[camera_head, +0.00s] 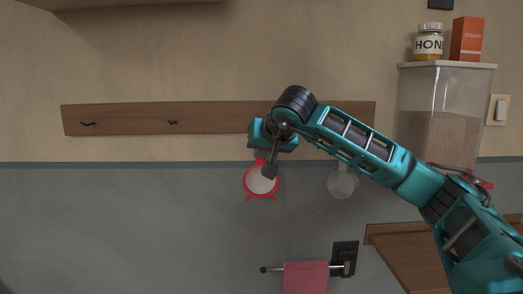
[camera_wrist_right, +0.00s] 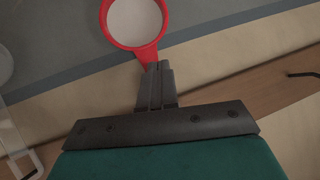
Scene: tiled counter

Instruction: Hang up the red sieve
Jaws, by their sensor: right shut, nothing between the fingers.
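The red sieve (camera_head: 261,182) is upright against the grey wall below the wooden rail (camera_head: 100,117), its round rim down and its handle up. My right gripper (camera_head: 268,171) is in front of its upper part and hides the handle's top and any hook there. In the right wrist view the sieve (camera_wrist_right: 136,20) lies just beyond the fingertips (camera_wrist_right: 158,68), its handle running toward them. The fingers are closed together with nothing between them. I cannot tell whether they touch the handle. My left gripper is not in view.
Two bare hooks (camera_head: 88,124) show on the rail's left part. A pale sieve (camera_head: 342,182) hangs to the right, close under my right arm. A clear container (camera_head: 440,110) bears a honey jar (camera_head: 429,42) and an orange box (camera_head: 467,39). A red towel (camera_head: 306,277) hangs below.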

